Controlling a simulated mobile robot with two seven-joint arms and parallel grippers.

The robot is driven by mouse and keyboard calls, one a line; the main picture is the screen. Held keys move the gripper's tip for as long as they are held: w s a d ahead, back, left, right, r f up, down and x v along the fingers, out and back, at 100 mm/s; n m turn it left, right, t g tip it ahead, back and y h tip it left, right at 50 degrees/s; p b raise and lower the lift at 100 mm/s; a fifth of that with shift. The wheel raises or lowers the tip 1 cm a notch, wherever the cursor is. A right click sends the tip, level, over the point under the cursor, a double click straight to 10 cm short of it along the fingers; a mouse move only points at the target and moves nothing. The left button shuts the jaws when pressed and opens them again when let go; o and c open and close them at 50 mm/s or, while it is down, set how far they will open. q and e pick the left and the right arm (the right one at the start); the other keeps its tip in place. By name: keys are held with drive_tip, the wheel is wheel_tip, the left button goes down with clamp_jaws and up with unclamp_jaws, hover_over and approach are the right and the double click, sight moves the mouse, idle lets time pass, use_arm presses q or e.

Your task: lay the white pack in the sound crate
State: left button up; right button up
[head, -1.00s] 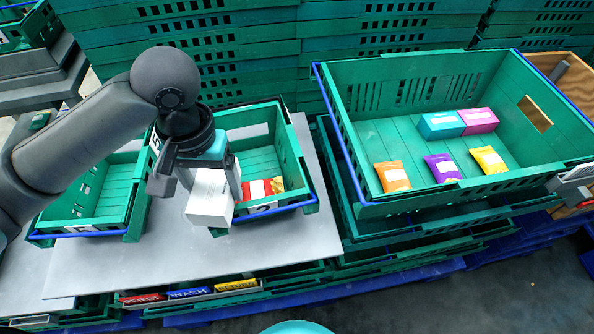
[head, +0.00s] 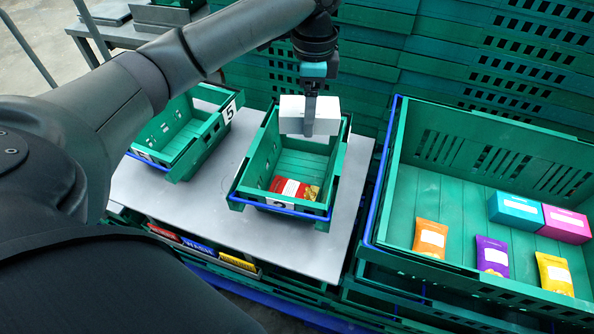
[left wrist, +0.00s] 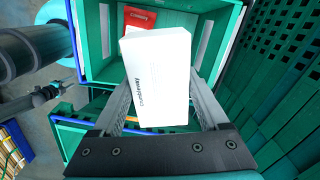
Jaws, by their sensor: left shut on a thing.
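A red packet (head: 294,188) lies at the crate's front end. No damage to this crate is visible. My right gripper is out of view.
A second small green crate (head: 180,142), labelled 5, stands to the left on the grey table (head: 225,215). A large green crate (head: 445,195) at right holds several coloured packs. Stacked green crates (head: 480,50) rise behind.

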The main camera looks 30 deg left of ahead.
use_arm(q)
wheel_tip(320, 180, up, 2)
drive_tip(key=w+a+m, duration=0.2)
drive_tip(key=a+m, duration=0.1)
drive_tip(key=b, duration=0.2)
hover_over(301, 167)
wheel_tip(301, 167, down, 6)
drive_tip(key=shift+m, duration=0.3)
wheel_tip(301, 167, down, 9)
drive_tip(key=b, duration=0.3)
drive_tip(key=shift+w, duration=0.1)
drive_tip(key=shift+f+b, duration=1)
drive_tip(key=shift+f, duration=1.45)
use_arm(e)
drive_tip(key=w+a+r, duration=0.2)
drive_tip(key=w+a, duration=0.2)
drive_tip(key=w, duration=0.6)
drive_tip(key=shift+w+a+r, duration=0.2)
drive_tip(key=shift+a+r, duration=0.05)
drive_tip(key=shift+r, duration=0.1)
